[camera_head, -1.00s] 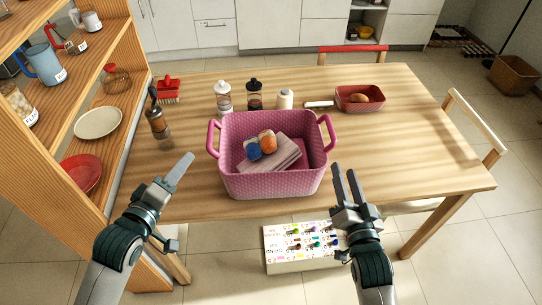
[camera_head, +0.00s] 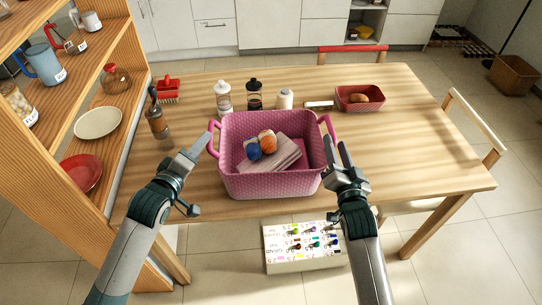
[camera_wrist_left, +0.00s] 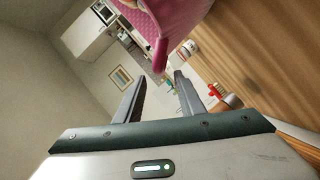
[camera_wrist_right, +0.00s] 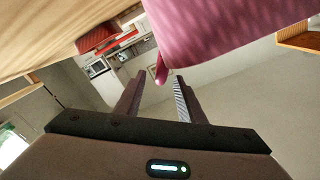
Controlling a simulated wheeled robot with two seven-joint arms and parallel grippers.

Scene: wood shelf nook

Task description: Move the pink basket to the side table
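The pink basket (camera_head: 272,184) stands upright on the wooden table, with a looped handle at each side. It holds folded cloth (camera_head: 280,154) and a blue and an orange ball (camera_head: 266,142). My left gripper (camera_head: 200,148) is open close to the left handle, which shows just beyond the fingers in the left wrist view (camera_wrist_left: 160,56). My right gripper (camera_head: 338,148) is open close to the right handle, which shows ahead between the fingertips in the right wrist view (camera_wrist_right: 161,70). Neither gripper is closed on a handle. I cannot identify a separate side table.
The wooden table (camera_head: 420,150) has free room at right. Behind the basket stand bottles (camera_head: 254,95), a red tray with bread (camera_head: 360,98) and a red brush (camera_head: 167,90). A pepper mill (camera_head: 156,118) stands left, near the wooden shelf (camera_head: 105,185). A white box (camera_head: 304,262) lies below.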

